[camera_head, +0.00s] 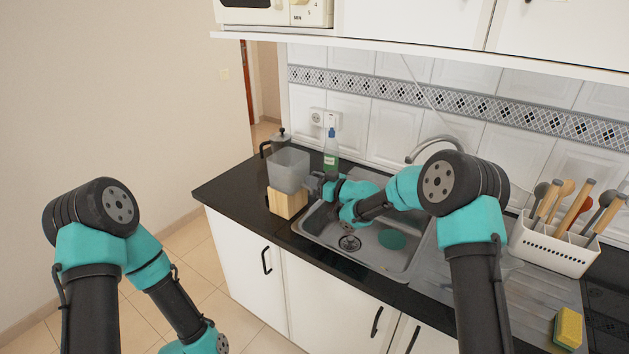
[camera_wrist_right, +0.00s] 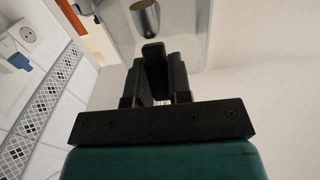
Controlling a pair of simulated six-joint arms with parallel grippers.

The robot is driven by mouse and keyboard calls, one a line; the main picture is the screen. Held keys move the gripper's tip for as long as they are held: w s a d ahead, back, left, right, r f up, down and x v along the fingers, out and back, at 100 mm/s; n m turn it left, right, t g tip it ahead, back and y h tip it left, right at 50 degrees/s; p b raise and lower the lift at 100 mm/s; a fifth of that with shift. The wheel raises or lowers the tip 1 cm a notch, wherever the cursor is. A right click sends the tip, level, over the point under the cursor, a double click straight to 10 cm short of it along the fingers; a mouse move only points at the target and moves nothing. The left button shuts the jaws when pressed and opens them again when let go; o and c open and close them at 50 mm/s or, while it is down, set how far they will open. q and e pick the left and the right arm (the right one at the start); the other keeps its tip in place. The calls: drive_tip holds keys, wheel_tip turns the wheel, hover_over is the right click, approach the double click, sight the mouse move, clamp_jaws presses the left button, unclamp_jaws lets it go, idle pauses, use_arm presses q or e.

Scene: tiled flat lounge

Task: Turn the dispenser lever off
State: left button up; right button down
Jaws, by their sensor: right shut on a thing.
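The dispenser (camera_head: 288,167) is a clear grey, box-like tank on a light wooden block (camera_head: 287,202), at the left end of the dark counter beside the sink. Its pale tank (camera_wrist_right: 190,35) also shows at the top of the right wrist view. My right gripper (camera_head: 314,184) reaches across the sink to the dispenser's right side. In the right wrist view its dark fingers (camera_wrist_right: 156,75) are shut on a small dark piece, apparently the lever (camera_wrist_right: 153,52). The lever's exact angle is hard to tell. My left arm hangs at the lower left, its gripper outside the picture.
A moka pot (camera_head: 279,139) stands behind the dispenser, and a green bottle (camera_head: 331,158) is close behind my right gripper. The sink (camera_head: 375,263) lies below my right arm. A utensil holder (camera_head: 553,245) and a yellow sponge (camera_head: 568,328) are at the right.

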drive_tip(key=shift+a+h, duration=0.1)
drive_tip(key=shift+h, duration=0.2)
drive_tip(key=g+h, duration=0.2)
drive_tip(key=shift+w+a+h, duration=0.3)
drive_tip(key=shift+w+a, duration=0.05)
drive_tip(key=shift+g, duration=0.3)
drive_tip(key=shift+a+f, duration=0.1)
drive_tip(key=shift+f, duration=0.05)
idle(0.6)
drive_tip(key=c, duration=1)
unclamp_jaws()
drive_tip(key=shift+c, duration=0.2)
drive_tip(key=shift+r, duration=0.2)
drive_tip(key=shift+s+d+r, duration=0.2)
drive_tip(key=shift+s+d, duration=0.1)
drive_tip(key=shift+d, duration=0.15)
drive_tip(key=v, duration=1.6)
